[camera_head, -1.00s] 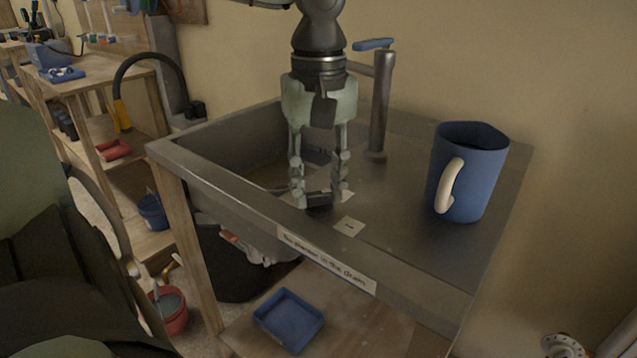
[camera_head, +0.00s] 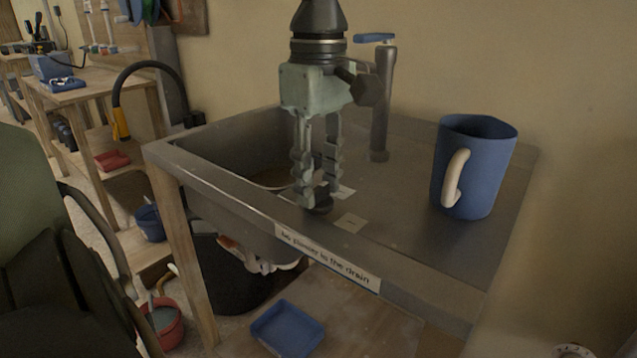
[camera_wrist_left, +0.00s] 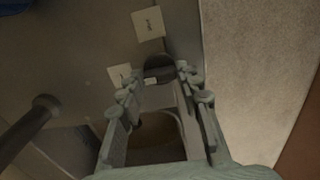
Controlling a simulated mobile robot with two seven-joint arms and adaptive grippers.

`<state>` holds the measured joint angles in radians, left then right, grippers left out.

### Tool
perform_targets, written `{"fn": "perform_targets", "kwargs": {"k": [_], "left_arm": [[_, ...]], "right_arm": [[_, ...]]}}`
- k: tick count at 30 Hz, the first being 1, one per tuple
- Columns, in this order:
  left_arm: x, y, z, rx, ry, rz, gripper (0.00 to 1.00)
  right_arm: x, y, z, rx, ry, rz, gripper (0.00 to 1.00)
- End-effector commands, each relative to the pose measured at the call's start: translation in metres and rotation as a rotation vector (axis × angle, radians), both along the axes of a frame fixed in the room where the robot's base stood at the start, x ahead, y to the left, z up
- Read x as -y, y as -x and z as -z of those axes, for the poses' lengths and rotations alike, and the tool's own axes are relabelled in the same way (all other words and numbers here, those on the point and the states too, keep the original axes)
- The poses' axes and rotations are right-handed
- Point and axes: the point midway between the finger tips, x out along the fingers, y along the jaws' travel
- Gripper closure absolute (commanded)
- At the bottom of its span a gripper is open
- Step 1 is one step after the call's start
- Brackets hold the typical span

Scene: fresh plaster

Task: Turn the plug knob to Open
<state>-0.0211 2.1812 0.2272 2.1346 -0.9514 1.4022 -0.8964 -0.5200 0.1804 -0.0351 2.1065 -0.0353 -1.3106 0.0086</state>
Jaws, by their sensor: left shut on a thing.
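The plug knob (camera_head: 318,210) is a small dark round knob on the sink's top by the front rim. It also shows in the left wrist view (camera_wrist_left: 158,66), with a small pale mark on it. My left gripper (camera_head: 317,200) points down from above and is shut on the knob, its fingertips on either side. One small pale label (camera_head: 350,223) lies right of the knob, and another label (camera_head: 346,191) lies behind it, partly hidden by a finger. Both labels show in the wrist view; their writing is too small to read surely. My right gripper is not in view.
A blue mug (camera_head: 478,165) with a pale handle stands on the drainboard at right. The tap (camera_head: 381,110) with a blue lever rises close behind my gripper. The sink basin (camera_head: 225,145) opens to the left. The drainboard between knob and mug is clear.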

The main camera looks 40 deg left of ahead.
Motion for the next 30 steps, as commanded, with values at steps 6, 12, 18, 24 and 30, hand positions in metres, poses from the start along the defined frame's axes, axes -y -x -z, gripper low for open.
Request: {"fn": "perform_targets", "kwargs": {"k": [6,12,18,24,30], "left_arm": [[-0.0003,-0.0004,-0.0005,0.002,-0.001,-0.037,0.95],[-0.0003,-0.0004,-0.0008,0.002,-0.001,-0.042,0.95],[-0.0003,-0.0005,-0.0008,0.002,-0.001,-0.042,0.64],[-0.0002,-0.0003,-0.0005,0.001,-0.001,-0.041,0.45],[-0.0001,-0.0002,-0.0004,0.001,-0.001,-0.040,0.45]], "right_arm": [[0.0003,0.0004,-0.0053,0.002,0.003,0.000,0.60],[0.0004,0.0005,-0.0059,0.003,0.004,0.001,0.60],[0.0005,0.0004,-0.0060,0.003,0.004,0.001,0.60],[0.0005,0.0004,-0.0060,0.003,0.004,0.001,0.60],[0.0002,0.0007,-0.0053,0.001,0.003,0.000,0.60]]}}
